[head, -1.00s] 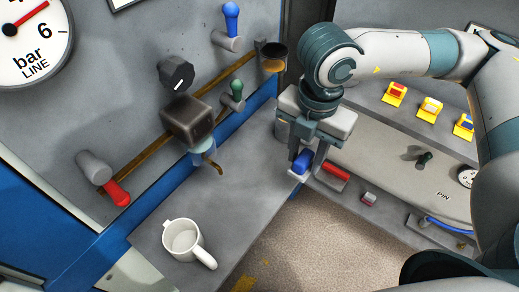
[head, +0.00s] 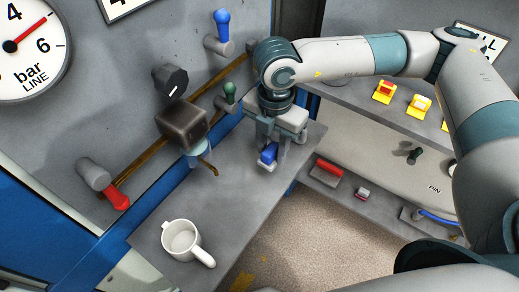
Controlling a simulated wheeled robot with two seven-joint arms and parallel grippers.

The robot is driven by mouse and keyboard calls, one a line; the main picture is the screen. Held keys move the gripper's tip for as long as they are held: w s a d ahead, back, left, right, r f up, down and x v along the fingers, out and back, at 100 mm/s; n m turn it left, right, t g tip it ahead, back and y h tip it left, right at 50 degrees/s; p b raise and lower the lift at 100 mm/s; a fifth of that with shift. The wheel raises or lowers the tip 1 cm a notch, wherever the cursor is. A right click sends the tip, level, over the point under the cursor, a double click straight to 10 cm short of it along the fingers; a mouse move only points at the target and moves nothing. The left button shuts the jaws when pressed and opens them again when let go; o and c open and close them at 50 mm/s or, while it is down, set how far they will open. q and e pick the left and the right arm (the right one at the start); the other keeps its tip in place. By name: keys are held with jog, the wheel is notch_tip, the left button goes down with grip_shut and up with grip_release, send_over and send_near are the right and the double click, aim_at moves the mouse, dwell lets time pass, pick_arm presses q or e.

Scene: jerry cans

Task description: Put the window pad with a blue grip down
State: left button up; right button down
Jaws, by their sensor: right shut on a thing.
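The window pad with a blue grip (head: 268,153) shows as a small blue piece between the fingers of my right gripper (head: 268,158). The gripper points down and is shut on it. The pad is over the right part of the grey worktop (head: 235,192), close above its surface or touching it; I cannot tell which. Most of the pad is hidden by the fingers. My left gripper is not in view.
A white mug (head: 184,240) stands at the front of the worktop. Several valve levers, one red (head: 116,199), and a dark box (head: 183,127) stick out from the left wall. A lower right shelf holds a red-handled pad (head: 328,168). The worktop between mug and gripper is clear.

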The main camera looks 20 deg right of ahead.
jog(key=w, duration=0.1)
jog(key=w+a+f, duration=0.1)
jog(key=w+f, duration=0.1)
jog(key=shift+w+a+p, duration=0.15)
jog(key=shift+a+p, duration=0.25)
jog(key=shift+w+a+f, duration=0.1)
jog(key=shift+w+f, duration=0.05)
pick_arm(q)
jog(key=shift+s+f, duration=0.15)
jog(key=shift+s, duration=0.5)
pick_arm(e)
jog(key=shift+f, duration=0.1)
